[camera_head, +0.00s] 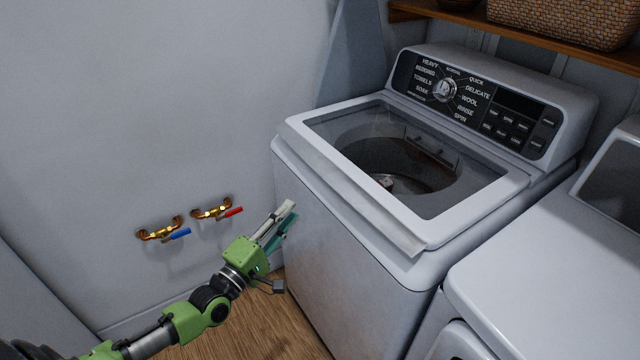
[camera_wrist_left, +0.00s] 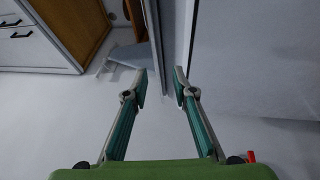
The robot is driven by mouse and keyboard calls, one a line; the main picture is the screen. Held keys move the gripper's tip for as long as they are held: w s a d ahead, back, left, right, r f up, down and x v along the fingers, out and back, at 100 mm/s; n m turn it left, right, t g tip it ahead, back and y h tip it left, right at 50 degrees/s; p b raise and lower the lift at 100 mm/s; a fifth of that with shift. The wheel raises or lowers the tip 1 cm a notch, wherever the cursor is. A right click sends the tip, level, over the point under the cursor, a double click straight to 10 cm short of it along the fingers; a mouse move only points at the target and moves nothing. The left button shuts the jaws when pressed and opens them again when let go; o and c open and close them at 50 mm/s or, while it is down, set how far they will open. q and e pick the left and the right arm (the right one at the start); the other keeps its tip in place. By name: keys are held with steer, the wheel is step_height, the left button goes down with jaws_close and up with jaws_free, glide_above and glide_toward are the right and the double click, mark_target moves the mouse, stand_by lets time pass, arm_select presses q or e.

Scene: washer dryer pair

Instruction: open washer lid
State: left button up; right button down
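The white washer (camera_head: 325,255) stands right of centre in the head view. Its lid (camera_head: 325,170), a white frame around a dark glass pane, lies flat and shut; the drum shows through the glass. My left gripper (camera_head: 288,214) is in front of the washer's left front side, below the lid's front edge. In the left wrist view my left gripper (camera_wrist_left: 160,78) has its fingers apart with nothing held between them. A pale vertical edge shows beyond the fingertips; whether they touch it I cannot tell. My right gripper is in neither view.
Two wall taps, one with a blue handle (camera_head: 176,235) and one with a red handle (camera_head: 232,211), are left of my gripper. A second white appliance (camera_head: 560,270) stands close on the right. A wooden shelf (camera_head: 530,45) with a basket (camera_head: 565,18) hangs above the control panel.

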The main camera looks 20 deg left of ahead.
mark_target(320, 174)
arm_select(q)
steer(key=x, duration=0.9)
steer(key=r+p+x, duration=0.1)
steer(key=x, duration=0.4)
steer(key=shift+s+d+r, duration=0.1)
steer(key=shift+d, duration=0.05)
jaws_close()
